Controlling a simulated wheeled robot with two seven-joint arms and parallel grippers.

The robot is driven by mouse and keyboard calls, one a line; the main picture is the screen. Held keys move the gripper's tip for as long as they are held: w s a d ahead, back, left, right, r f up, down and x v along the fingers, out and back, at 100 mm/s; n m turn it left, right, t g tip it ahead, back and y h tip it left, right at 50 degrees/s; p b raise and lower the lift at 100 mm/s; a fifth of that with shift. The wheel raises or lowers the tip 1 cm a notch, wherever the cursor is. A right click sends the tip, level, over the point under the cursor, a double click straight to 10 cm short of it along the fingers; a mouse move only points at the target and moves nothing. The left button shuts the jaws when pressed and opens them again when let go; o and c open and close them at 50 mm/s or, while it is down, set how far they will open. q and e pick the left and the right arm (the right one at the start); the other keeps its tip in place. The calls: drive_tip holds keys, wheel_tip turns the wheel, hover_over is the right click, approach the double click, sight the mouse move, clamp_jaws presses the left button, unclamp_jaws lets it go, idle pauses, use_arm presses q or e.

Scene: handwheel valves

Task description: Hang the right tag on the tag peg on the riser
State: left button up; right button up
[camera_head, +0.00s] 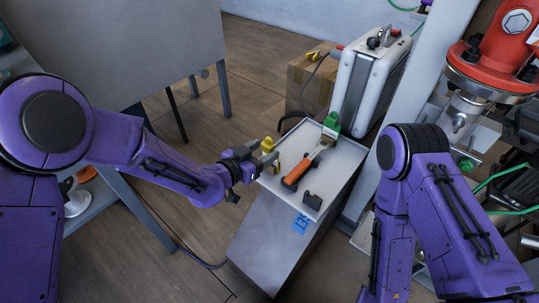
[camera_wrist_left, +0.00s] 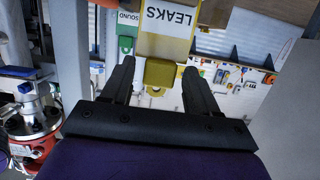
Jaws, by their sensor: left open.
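My left gripper (camera_head: 254,172) is open at the left edge of a light tray (camera_head: 345,160). A yellow tag (camera_head: 275,164) stands at that edge, close to the fingers. In the left wrist view, the yellow tag's holed tab (camera_wrist_left: 158,74) shows between the spread fingers of the left gripper (camera_wrist_left: 158,68), and its white label reads "LEAKS". A green tag (camera_head: 331,122) stands at the tray's far end; it also shows in the left wrist view (camera_wrist_left: 126,42), marked "SOUND". My right arm is in view, but its gripper is not. I cannot make out the tag peg.
An orange-handled tool (camera_head: 297,172) and a black holder (camera_head: 312,200) are on the tray. A grey-and-white case (camera_head: 371,78) and a cardboard box (camera_head: 308,85) stand behind. Red valve equipment (camera_head: 503,45) is at the upper right. Bare wooden floor (camera_head: 185,215) lies left of the tray's stand.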

use_arm(q)
drive_tip(key=shift+c, duration=0.3)
drive_tip(key=c, duration=0.9)
wheel_tip(320, 180, up, 6)
drive_tip(key=p, duration=0.5)
drive_tip(key=shift+a, duration=0.1)
